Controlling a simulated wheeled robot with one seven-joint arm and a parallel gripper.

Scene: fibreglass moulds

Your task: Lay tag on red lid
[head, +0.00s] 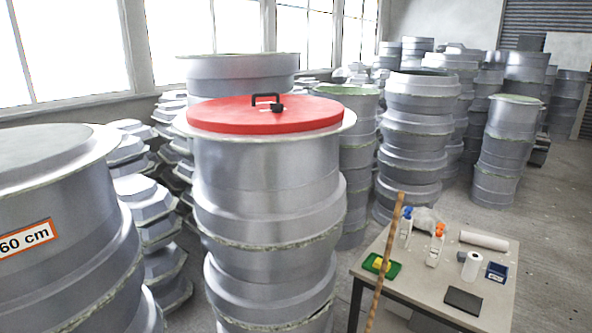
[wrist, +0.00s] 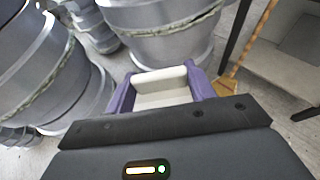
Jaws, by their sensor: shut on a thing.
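The red lid (head: 265,116) lies flat on top of a tall stack of grey moulds in the middle of the head view. A black handle (head: 266,102) stands up from its top, and most of its upper face is bare. My gripper (wrist: 161,88) shows only in the wrist view, with its two purple fingers apart on either side of a pale cream piece (wrist: 162,86), which I take to be the tag. It is shut on this piece. No writing on the piece can be seen. The lid is not in the wrist view.
A table (head: 462,249) at the lower right holds bottles, a white roll, a green tray and a black pad. A wooden broom handle (head: 385,262) stands before it. A mould stack labelled "60 cm" (head: 25,238) stands near at left. Other stacks crowd behind.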

